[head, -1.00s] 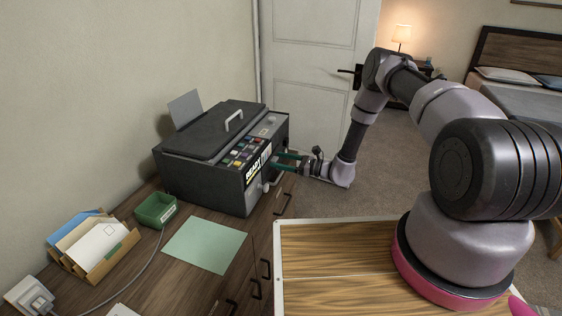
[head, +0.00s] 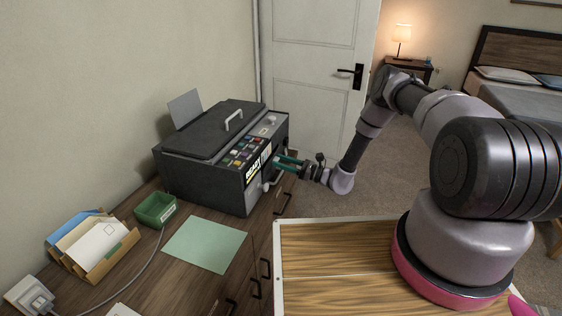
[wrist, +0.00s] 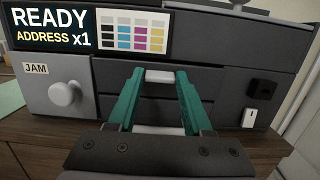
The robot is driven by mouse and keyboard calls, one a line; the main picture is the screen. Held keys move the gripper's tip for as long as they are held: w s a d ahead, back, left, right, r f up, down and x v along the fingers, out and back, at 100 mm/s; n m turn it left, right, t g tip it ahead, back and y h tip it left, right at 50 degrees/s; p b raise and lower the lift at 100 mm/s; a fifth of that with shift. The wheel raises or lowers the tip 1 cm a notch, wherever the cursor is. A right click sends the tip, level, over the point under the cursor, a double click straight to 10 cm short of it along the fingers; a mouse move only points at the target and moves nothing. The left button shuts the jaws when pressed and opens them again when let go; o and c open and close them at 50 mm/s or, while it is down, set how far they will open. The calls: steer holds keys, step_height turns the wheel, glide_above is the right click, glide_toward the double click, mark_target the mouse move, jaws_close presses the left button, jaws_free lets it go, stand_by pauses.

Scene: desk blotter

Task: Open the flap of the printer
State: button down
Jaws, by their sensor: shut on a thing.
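The dark grey printer (head: 205,170) stands on the desk, its top lid down. In the wrist view its front (wrist: 230,50) fills the picture. A pale bar-shaped handle (wrist: 160,76) sits at the middle of the front, on a dark panel (wrist: 115,72) that I take for the flap. My gripper (wrist: 160,80) has its two teal fingers on either side of this handle and is shut on it. In the head view my gripper (head: 277,163) reaches the printer's front from the right. The fingers hide part of the panel; I cannot tell whether it has tilted.
Left of the handle are a lit display (wrist: 85,30) and a door marked JAM with a round white knob (wrist: 64,93). A white switch (wrist: 250,117) is at the right. A green tray (head: 155,210), letter holder (head: 95,245) and green sheet (head: 205,245) lie on the desk.

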steer(key=f+y, duration=0.1)
steer(key=y, duration=0.1)
steer(key=f+t+y, duration=0.1)
steer(key=y, duration=0.1)
steer(key=d+f+t+y, duration=0.1)
steer(key=y, duration=0.1)
steer(key=shift+s+d+f, duration=0.1)
steer(key=shift+s+f, duration=0.1)
steer(key=shift+s, duration=0.05)
steer(key=shift+t, duration=0.5)
